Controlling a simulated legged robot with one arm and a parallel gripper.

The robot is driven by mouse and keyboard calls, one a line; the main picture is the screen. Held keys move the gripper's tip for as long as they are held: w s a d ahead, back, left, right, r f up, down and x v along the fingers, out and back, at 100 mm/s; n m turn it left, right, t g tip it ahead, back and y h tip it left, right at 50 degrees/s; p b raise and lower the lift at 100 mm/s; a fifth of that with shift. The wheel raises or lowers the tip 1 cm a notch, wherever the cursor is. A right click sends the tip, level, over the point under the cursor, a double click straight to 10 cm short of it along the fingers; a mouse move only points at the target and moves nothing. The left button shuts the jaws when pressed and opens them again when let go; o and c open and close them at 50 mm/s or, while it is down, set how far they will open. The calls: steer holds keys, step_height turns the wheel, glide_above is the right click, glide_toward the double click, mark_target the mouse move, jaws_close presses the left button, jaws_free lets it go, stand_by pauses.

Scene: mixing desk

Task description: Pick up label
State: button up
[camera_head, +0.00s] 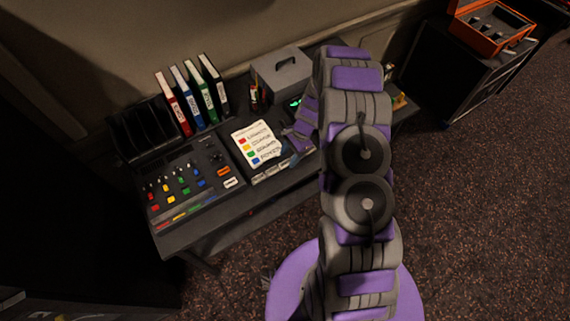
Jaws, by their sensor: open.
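A white card (260,146) with red, yellow, green and blue squares and lines of writing lies on the desk, left of my arm. A small orange label (223,171) and a small white label (230,183) show at the right side of the mixing console (185,183). I cannot tell which of these is the task's label. My gripper (294,134) is open, low over the desk at the card's right edge. My arm hides part of the desk beyond it, and I cannot tell whether the gripper touches anything.
Colored binders (191,97) stand upright at the back, beside a black rack (143,129). A grey box (282,75) and a pen holder (256,97) stand behind the card. An open orange case (490,27) sits on a black cabinet (460,75) at far right. Carpet is clear at right.

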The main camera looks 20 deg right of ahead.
steer(key=shift+x, duration=1)
steer(key=shift+r, duration=0.1)
steer(key=shift+c, duration=0.5)
jaws_close()
